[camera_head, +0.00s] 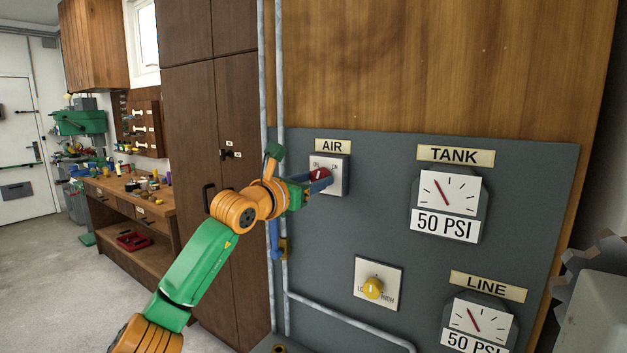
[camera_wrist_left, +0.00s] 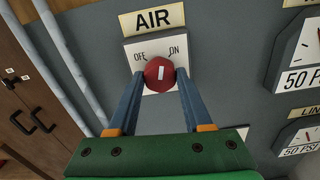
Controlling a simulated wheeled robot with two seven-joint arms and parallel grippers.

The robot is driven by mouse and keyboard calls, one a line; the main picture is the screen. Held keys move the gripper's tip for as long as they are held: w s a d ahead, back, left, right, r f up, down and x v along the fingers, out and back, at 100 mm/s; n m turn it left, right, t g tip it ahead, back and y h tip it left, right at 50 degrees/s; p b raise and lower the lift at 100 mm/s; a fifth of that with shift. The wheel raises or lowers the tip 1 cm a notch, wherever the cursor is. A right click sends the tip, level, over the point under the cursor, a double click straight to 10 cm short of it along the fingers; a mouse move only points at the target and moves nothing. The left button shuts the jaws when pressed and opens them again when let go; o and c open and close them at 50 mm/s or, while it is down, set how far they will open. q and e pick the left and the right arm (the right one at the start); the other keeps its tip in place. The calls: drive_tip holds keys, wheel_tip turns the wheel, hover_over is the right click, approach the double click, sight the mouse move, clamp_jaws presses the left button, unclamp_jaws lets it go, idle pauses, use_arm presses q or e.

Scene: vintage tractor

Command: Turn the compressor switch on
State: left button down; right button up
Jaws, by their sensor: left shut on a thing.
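The compressor switch is a red round knob (camera_head: 319,173) on a white plate (camera_head: 340,179) under an AIR label (camera_head: 332,146). In the left wrist view the red knob (camera_wrist_left: 159,73) sits between my two blue fingers, with the words OFF and ON above it. Its white mark stands nearly upright, between the two words. My left gripper (camera_head: 322,180) reaches the knob from the left and is shut on it; the fingertips (camera_wrist_left: 160,76) also show in the left wrist view, one on each side. My right gripper is not in view.
The grey panel also carries a TANK gauge (camera_head: 447,192), a LINE gauge (camera_head: 477,325) and a yellow LOW/HIGH knob (camera_head: 373,288). Metal pipes (camera_head: 280,90) run down the panel's left edge. A tall brown cabinet (camera_head: 234,100) and a workbench (camera_head: 135,195) stand to the left.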

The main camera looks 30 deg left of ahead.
use_arm(q)
drive_tip(key=m, duration=0.5)
drive_tip(key=shift+m, duration=0.3)
idle(0.4)
drive_tip(key=shift+c, duration=1.6)
unclamp_jaws()
drive_tip(key=shift+w, duration=0.1)
drive_tip(key=s+b, duration=0.4)
drive_tip(key=s, duration=0.3)
